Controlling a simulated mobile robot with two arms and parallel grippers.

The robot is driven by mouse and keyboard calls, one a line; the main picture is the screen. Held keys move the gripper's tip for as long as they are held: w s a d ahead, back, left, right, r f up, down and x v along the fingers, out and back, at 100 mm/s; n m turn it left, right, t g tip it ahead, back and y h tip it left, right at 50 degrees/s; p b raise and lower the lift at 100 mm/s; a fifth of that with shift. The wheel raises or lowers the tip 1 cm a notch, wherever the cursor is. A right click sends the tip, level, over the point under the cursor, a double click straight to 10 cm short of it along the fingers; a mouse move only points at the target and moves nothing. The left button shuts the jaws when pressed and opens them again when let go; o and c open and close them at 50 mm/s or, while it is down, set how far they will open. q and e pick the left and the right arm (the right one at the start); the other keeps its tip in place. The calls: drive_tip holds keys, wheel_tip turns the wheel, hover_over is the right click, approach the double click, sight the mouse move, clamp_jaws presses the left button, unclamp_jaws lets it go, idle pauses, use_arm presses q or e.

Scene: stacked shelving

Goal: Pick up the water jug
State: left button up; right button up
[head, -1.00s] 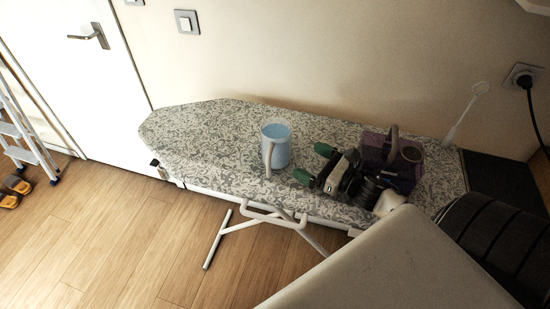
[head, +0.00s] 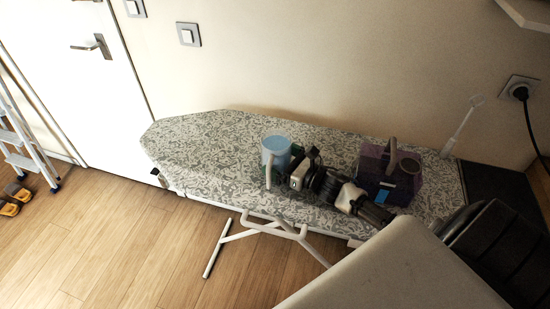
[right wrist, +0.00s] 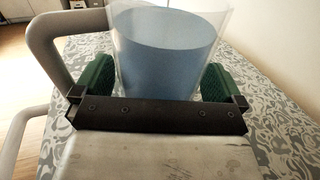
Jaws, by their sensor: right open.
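The water jug (head: 275,150) is a light blue cup-like vessel with a pale grey handle (head: 268,172). It stands upright on the patterned ironing board (head: 200,145). My right gripper (head: 284,158) is at the jug's right side in the head view. In the right wrist view, the jug (right wrist: 168,45) is between the two green finger pads of the right gripper (right wrist: 158,80), which are open, one on each side. The handle (right wrist: 62,40) is at the left, outside the fingers. I cannot tell whether either pad touches the jug. My left gripper is not in view.
A purple caddy (head: 400,185) with a grey handle stands on the board to the right of my gripper. A white stick-like object (head: 463,125) leans near the wall behind it. The wall (head: 330,60) runs close behind the board. The board's left part is clear.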

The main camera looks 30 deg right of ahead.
sight(278, 131)
drive_tip(key=shift+w+a, duration=0.2)
drive_tip(key=shift+w, duration=0.35)
drive_tip(key=shift+s, duration=0.1)
drive_tip(key=c, duration=1.1)
drive_tip(key=shift+r, duration=0.1)
drive_tip(key=shift+c, duration=0.3)
drive_tip(key=shift+r, duration=0.2)
drive_tip(key=shift+r+b, duration=0.45)
drive_tip(key=shift+r, duration=4.2)
drive_tip(key=shift+r, duration=0.1)
